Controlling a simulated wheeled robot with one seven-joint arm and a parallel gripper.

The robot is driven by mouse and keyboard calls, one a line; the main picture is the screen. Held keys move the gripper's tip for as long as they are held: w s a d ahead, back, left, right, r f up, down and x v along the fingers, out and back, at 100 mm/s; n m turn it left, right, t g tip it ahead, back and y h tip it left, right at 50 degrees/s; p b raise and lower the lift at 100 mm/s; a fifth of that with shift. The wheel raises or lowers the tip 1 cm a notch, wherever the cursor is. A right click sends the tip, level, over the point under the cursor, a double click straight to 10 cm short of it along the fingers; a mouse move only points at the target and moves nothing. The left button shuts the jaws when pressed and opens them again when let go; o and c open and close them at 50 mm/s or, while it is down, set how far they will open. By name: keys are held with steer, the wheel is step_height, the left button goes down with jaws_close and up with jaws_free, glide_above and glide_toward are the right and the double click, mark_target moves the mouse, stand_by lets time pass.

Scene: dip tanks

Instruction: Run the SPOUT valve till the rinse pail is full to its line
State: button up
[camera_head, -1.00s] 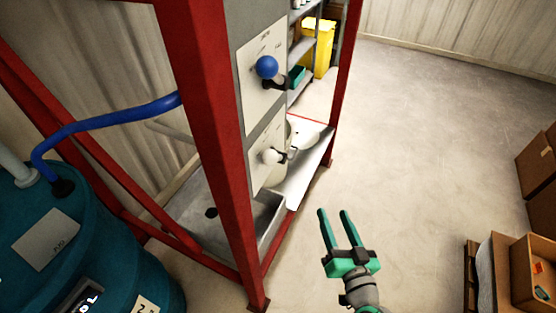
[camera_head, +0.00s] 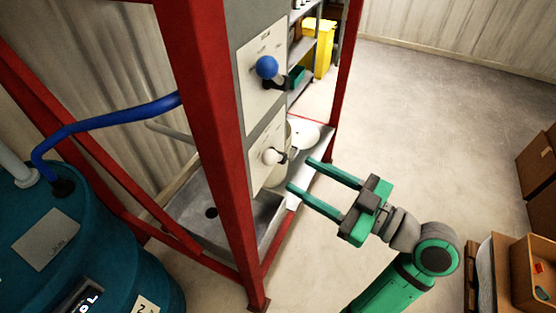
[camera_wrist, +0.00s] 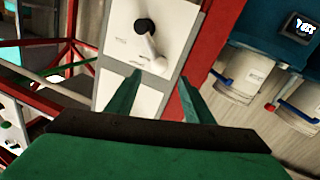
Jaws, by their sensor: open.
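A grey stand panel carries two valves on white plates: an upper one with a blue knob (camera_head: 266,66) and a lower one with a white knob (camera_head: 270,156). Their lettering is too small to read, so I cannot tell which is SPOUT. In the wrist view a white-ended lever (camera_wrist: 157,62) on a black hub lies just beyond my fingertips. My gripper (camera_head: 304,174) is open and empty, pointing left towards the lower valve, apart from it. A pale round vessel (camera_head: 303,131), possibly the pail, is partly hidden behind the panel; its level and line cannot be seen.
Red frame posts (camera_head: 215,150) stand around the panel, close to my gripper's left. A grey metal basin (camera_head: 187,213) sits low inside the frame. A teal tank (camera_head: 110,240) with a blue hose stands at left. Boxes (camera_head: 533,268) lie at right. Open floor lies behind.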

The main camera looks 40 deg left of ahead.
mark_target(277, 161)
steer(key=a, duration=0.8)
steer(key=shift+s+a, duration=0.1)
steer(key=shift+s, duration=0.05)
steer(key=shift+c, duration=0.5)
jaws_close()
